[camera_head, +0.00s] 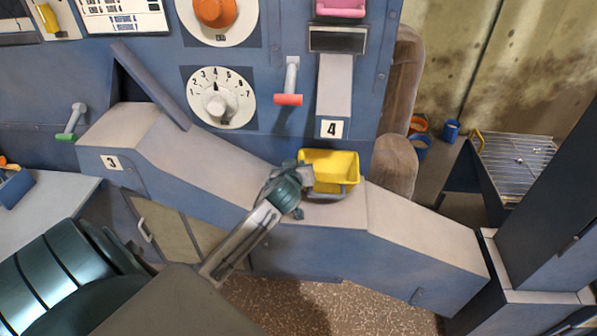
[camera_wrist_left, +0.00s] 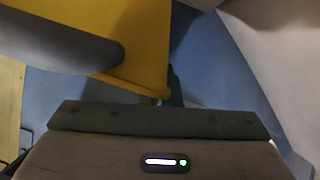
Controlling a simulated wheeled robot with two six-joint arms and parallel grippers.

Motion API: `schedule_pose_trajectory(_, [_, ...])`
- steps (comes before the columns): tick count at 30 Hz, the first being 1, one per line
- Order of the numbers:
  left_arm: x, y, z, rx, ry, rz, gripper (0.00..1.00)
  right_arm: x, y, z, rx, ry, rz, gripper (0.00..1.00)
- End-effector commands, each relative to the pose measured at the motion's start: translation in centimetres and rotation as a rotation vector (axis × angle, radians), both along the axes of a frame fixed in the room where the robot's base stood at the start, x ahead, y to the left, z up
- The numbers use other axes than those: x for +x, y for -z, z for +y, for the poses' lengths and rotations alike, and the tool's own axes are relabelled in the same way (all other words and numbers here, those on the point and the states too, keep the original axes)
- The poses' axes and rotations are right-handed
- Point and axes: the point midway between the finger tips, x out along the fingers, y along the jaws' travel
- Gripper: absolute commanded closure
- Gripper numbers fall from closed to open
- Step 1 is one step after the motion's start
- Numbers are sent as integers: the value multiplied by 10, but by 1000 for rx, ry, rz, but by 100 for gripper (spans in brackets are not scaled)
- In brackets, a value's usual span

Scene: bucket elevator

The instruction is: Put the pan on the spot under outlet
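The yellow pan (camera_head: 328,166) with a grey bar along its front is at the sloped grey ledge (camera_head: 345,213), below the sign marked 4 (camera_head: 332,129). In the left wrist view the pan (camera_wrist_left: 140,45) is very close, with a thick grey rounded bar (camera_wrist_left: 60,42) across it. My left gripper (camera_head: 300,185) is at the pan's left front side. Its fingers are mostly hidden, so I cannot tell whether they are closed on the bar. A pale chute (camera_head: 335,85) comes down above the sign. My right gripper is not in view.
A red-handled lever (camera_head: 288,98) and a white numbered dial (camera_head: 221,97) are on the blue panel. A green-handled lever (camera_head: 71,122) is at the left. A blue-grey post (camera_head: 550,200) stands at the right, near a wire-topped stand (camera_head: 515,160).

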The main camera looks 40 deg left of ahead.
Motion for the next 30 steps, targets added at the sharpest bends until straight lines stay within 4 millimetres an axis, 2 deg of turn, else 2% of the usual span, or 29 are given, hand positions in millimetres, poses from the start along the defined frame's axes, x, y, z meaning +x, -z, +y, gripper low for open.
schedule_pose_trajectory(4, [-1,23,-1,-3,0,4,100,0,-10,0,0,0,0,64])
schedule_pose_trajectory(7, [2,28,1,0,1,2,100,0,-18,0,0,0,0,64])
schedule_pose_trajectory(18, [3,35,1,-1,1,0,100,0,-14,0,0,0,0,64])
schedule_pose_trajectory(22, [3,35,1,0,2,2,75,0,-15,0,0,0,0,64])
schedule_pose_trajectory(30, [3,34,1,0,1,2,75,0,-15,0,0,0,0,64])
